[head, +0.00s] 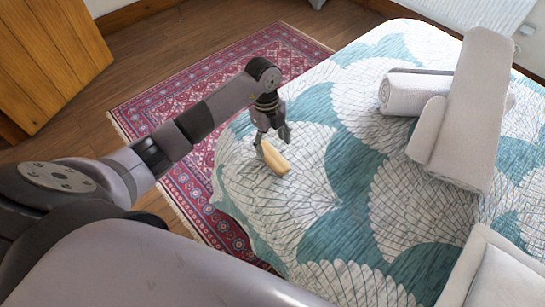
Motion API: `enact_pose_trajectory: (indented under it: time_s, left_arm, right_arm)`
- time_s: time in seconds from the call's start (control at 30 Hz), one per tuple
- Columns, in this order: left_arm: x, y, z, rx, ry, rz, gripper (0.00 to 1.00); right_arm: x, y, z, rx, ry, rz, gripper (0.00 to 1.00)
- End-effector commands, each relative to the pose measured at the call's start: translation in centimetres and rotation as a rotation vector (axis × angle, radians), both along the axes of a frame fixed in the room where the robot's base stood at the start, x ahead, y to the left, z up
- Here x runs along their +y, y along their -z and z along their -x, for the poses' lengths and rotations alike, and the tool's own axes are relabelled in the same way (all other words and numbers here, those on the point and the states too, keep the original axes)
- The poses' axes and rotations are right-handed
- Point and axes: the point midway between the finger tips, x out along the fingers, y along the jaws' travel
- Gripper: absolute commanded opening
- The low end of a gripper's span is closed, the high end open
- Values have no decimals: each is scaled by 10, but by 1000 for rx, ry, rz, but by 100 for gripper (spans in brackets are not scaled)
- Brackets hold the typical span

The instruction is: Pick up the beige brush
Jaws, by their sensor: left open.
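The beige brush (274,158) lies on the near left part of the bed (300,205), close to the bed's edge. It looks like a small, pale wooden block, slanting from upper left to lower right. My left gripper (270,143) points down at the brush and is open. One finger comes down at the brush's left end and the other is at its upper right. I cannot tell whether the fingers touch it. My right gripper is not in view.
Rolled grey-white towels or cushions (468,110) lie on the right of the bed. A pale cushion (500,272) is at the lower right. A red patterned rug (185,100) covers the wooden floor left of the bed. A wooden panel (50,55) stands at the upper left.

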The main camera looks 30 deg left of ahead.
Motion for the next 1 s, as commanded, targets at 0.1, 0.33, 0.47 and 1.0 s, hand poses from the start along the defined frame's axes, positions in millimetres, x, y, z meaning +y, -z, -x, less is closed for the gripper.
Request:
enact_pose_trajectory:
  time_s: [0.1, 0.33, 0.47, 1.0]
  left_arm:
    - [-1, 7, 1, 1, 0, 2, 62]
    - [-2, 35, 9, 5, 0, 1, 62]
    - [-4, 51, 9, 1, -1, 2, 62]
    - [-5, 58, 9, -1, 0, 1, 47]
  right_arm:
    - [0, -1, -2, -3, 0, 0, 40]
    - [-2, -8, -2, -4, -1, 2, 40]
    - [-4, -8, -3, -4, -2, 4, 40]
    - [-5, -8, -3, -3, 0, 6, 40]
